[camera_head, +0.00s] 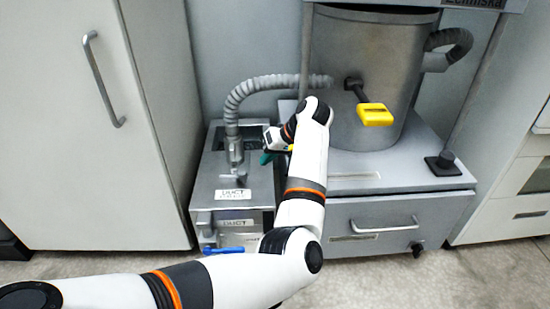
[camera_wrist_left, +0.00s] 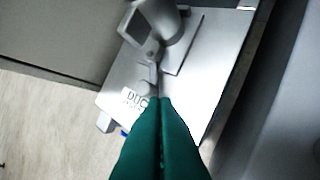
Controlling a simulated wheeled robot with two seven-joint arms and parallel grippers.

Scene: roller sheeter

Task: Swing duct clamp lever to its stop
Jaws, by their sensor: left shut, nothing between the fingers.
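A grey box (camera_head: 203,185) labelled DUCT stands on the floor, and its metal top also shows in the left wrist view (camera_wrist_left: 205,75). A corrugated grey hose (camera_head: 240,92) comes down to a metal fitting (camera_head: 235,148) on its top. In the left wrist view a square metal loop (camera_wrist_left: 131,28) and a thin metal piece (camera_wrist_left: 153,74) show beside the fitting; I cannot tell which is the clamp lever. My left gripper (camera_head: 266,158) is shut and empty, right of the fitting. Its green fingertips (camera_wrist_left: 161,99) overlap the box top in view; contact cannot be told.
A blue handle (camera_head: 223,250) sits at the box's lower front. A steel drum (camera_head: 395,60) with a yellow-handled lever (camera_head: 375,114) stands right, above a drawer unit (camera_head: 400,210). A white cabinet (camera_head: 75,160) closes off the left. Open floor (camera_head: 450,275) lies in front.

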